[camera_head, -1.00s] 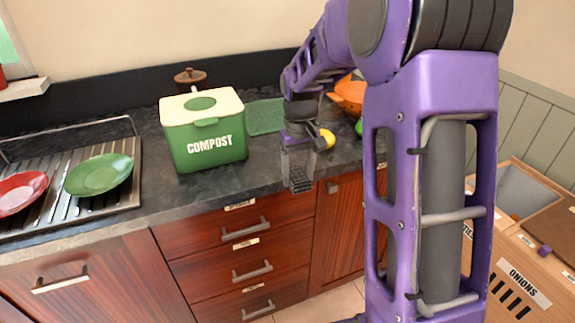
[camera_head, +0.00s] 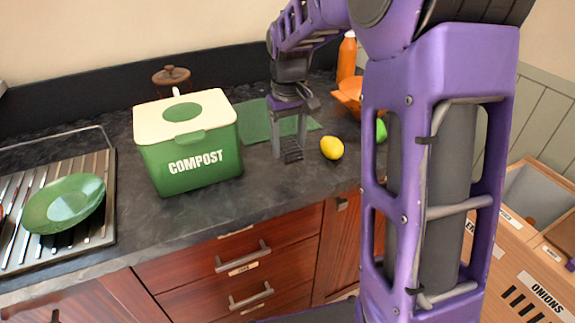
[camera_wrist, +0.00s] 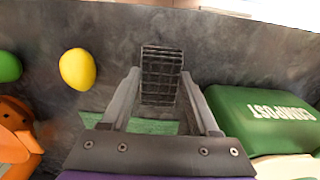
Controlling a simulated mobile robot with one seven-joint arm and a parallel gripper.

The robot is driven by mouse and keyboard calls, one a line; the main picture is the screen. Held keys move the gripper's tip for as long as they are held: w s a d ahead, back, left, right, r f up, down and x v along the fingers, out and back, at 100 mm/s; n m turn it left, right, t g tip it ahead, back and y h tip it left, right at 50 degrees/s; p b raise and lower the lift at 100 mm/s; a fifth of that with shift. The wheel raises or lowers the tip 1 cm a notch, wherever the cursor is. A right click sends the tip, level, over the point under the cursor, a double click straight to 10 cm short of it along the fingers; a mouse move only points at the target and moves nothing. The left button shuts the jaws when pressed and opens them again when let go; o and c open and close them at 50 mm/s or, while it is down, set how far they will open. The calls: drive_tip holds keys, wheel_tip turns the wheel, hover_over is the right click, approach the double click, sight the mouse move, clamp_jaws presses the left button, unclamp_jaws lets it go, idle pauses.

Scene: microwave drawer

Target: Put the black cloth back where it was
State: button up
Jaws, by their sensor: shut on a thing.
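The black cloth (camera_head: 293,155) is a small dark, gridded piece between the fingertips of my gripper (camera_head: 289,143). It also shows in the wrist view (camera_wrist: 161,76), held at the ends of the two grey fingers of my gripper (camera_wrist: 161,85). My gripper points down over the dark stone counter, in front of a green cloth (camera_head: 254,122) that lies flat. I cannot tell whether the black cloth touches the counter.
A green compost bin (camera_head: 190,165) with a cream lid stands left of my gripper. A drying rack (camera_head: 100,190) holds a green plate (camera_head: 63,203). Drawers are below the counter edge.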

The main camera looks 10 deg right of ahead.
sight(288, 175)
drive_tip(key=shift+f+b, duration=0.4)
drive_tip(key=shift+f, duration=2.55)
drive_tip(key=shift+f, duration=0.15)
drive_tip(key=o, duration=1.2)
wheel_tip(288, 175, up, 12)
drive_tip(key=shift+r+p, duration=0.2)
drive_tip(key=shift+p, duration=0.75)
